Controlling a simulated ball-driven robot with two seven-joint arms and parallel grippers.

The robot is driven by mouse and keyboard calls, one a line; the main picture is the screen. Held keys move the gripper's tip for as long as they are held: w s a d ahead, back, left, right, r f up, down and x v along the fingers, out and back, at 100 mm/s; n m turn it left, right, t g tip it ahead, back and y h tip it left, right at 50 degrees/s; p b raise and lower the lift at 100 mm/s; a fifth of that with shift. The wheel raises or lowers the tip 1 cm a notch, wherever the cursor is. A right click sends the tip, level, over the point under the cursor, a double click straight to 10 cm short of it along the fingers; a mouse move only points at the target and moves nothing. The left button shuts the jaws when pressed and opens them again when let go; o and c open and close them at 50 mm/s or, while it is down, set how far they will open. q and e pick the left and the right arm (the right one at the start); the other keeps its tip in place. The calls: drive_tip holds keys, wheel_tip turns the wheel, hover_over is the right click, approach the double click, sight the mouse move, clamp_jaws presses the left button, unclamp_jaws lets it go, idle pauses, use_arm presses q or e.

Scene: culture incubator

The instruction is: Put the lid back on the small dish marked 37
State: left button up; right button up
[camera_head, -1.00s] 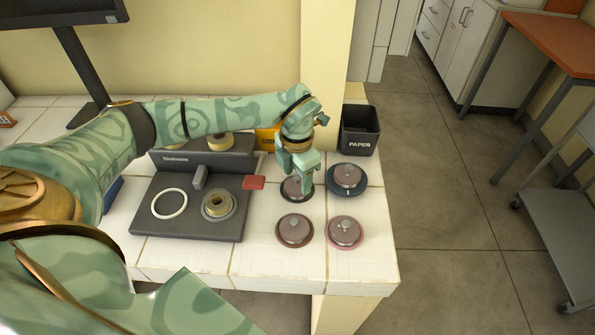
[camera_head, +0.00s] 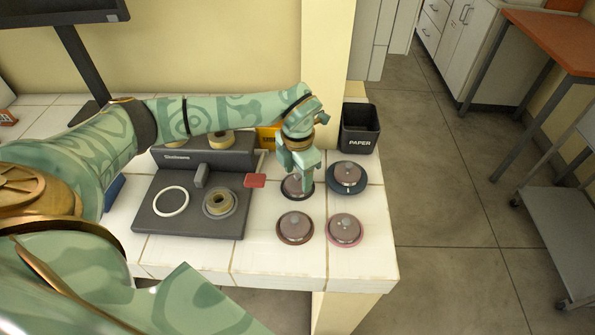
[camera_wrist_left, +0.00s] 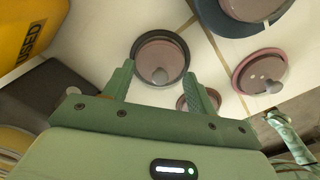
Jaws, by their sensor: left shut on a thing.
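Several small round dishes with mauve knobbed lids stand on the white tiled bench. My left gripper (camera_head: 305,178) points down over the back-left, dark-rimmed dish (camera_head: 297,197). In the left wrist view its fingers (camera_wrist_left: 163,84) stand on either side of that round mauve lid (camera_wrist_left: 160,54), whose grey knob shows between them. The gripper is shut on this lid; whether the lid rests fully on the dish is not clear. The other dishes are blue-rimmed (camera_head: 347,189), brown-red (camera_head: 295,241) and pink (camera_head: 345,243). I cannot read 37 on any.
A grey instrument (camera_head: 240,228) with a white ring (camera_head: 171,201) and a beige spool-like part (camera_head: 218,202) stands left of the dishes. A red piece (camera_head: 255,181) lies at its right edge. A black PAPER bin (camera_head: 360,135) stands behind. The bench edge is close in front.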

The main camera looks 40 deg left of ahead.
use_arm(q)
drive_tip(key=shift+p, duration=0.3)
drive_tip(key=shift+f, duration=0.15)
idle(1.1)
drive_tip(key=shift+p, duration=0.4)
idle(0.4)
drive_tip(key=o, duration=1.4)
wheel_tip(320, 180, up, 7)
drive_tip(key=p, duration=0.6)
